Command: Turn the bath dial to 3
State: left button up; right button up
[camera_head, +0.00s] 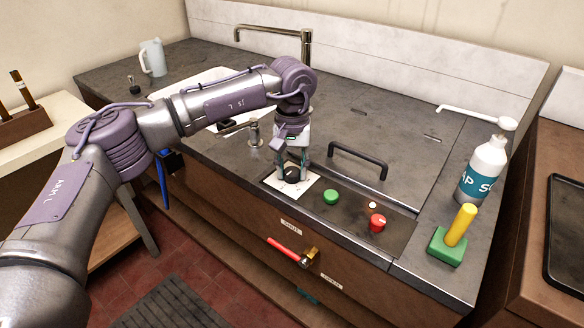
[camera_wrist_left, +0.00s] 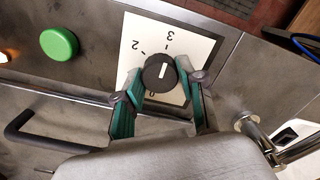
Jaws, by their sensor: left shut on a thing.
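The bath dial is a round black knob (camera_wrist_left: 159,73) with a white pointer line, on a white plate (camera_wrist_left: 196,43) marked with 0, 2 and 3. In the wrist view the line runs roughly up and down, the 3 lying above the knob and the 0 below it. Which end points cannot be told. My left gripper (camera_wrist_left: 160,86) is shut on the knob, one teal-padded finger on each side. In the head view the left gripper (camera_head: 291,174) reaches down onto the plate (camera_head: 303,192) and partly hides the knob (camera_head: 292,175). My right gripper is not in view.
A green button (camera_head: 331,197) and a red knob (camera_head: 377,222) sit right of the plate. A black handle (camera_head: 358,160) stands behind them. A faucet (camera_head: 272,30), soap bottle (camera_head: 484,168) and yellow-handled green block (camera_head: 447,247) are around.

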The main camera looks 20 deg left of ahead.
aim_at(292, 171)
pick_arm(q)
jog(key=shift+r, duration=0.1)
jog(key=o, duration=1.1)
notch_tip(292, 171, up, 12)
jog(key=shift+f, duration=0.1)
